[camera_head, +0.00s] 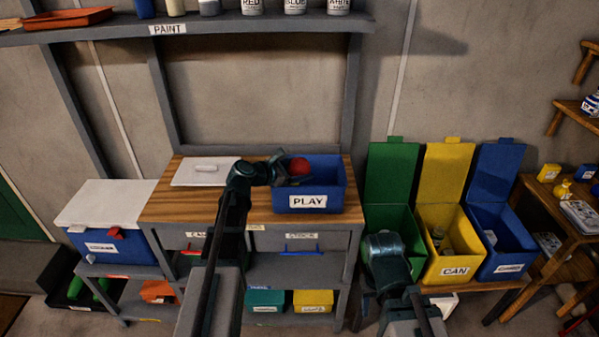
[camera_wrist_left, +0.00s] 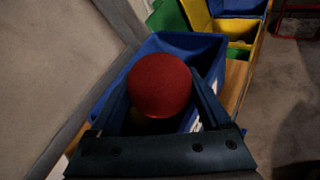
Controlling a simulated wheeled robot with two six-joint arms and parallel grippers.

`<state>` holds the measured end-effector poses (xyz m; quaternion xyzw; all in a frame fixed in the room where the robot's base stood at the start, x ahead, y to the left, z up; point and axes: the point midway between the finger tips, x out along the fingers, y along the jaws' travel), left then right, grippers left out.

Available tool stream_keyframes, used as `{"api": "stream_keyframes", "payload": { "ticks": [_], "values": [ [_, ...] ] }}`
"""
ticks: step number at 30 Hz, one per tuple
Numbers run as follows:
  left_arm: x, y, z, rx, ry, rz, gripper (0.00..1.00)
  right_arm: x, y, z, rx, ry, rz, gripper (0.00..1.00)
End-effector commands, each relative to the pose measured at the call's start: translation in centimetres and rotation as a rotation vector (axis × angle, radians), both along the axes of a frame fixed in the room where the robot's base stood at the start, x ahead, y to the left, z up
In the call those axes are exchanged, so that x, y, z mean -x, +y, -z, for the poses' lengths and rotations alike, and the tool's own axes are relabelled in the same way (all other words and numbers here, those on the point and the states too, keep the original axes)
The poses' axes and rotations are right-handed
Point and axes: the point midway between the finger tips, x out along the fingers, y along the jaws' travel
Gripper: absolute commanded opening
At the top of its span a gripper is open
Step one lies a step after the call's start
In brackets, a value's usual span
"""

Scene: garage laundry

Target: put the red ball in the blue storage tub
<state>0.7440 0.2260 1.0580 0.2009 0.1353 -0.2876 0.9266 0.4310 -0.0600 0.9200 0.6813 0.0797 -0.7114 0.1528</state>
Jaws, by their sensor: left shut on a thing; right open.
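The red ball (camera_head: 299,167) is held in my left gripper (camera_head: 287,171), over the left part of the blue storage tub (camera_head: 331,189) labelled PLAY. The tub stands on the right end of the wooden bench top. In the left wrist view the ball (camera_wrist_left: 160,86) sits between the two fingers of my left gripper (camera_wrist_left: 160,95), with the blue tub (camera_wrist_left: 180,45) around and behind it. The ball's exact height above the tub floor cannot be told. My right gripper (camera_head: 384,246) is low, in front of the green bin; its fingers are hard to make out.
A white lid (camera_head: 199,172) lies on the wooden bench top (camera_head: 165,205). Green (camera_head: 391,180), yellow (camera_head: 447,172) and blue (camera_head: 497,172) bins with raised lids stand at the right. A white-lidded cooler (camera_head: 106,203) is at the left. A paint shelf (camera_head: 230,27) hangs above the bench.

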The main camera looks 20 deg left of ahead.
Motion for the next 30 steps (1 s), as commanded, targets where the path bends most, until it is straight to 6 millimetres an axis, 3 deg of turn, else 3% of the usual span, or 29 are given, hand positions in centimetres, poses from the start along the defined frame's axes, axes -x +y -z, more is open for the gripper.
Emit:
{"api": "stream_keyframes", "payload": {
  "ticks": [18, 19, 21, 30],
  "values": [
    [0.0, 0.0, 1.1, 0.000, 0.000, 0.000, 0.23, 0.0, 0.0, 1.1, 0.000, 0.000, 0.000, 0.50],
    [0.0, 0.0, 1.1, 0.000, 0.000, 0.000, 0.87, 0.0, 0.0, 1.1, 0.000, 0.000, 0.000, 0.50],
    [0.0, 0.0, 1.1, 0.000, 0.000, 0.000, 0.99, 0.0, 0.0, 1.1, 0.000, 0.000, 0.000, 0.50],
    [0.0, 0.0, 0.8, 0.000, 0.000, 0.000, 1.00, 0.0, 0.0, 0.8, 0.000, 0.000, 0.000, 0.50]
  ]
}}
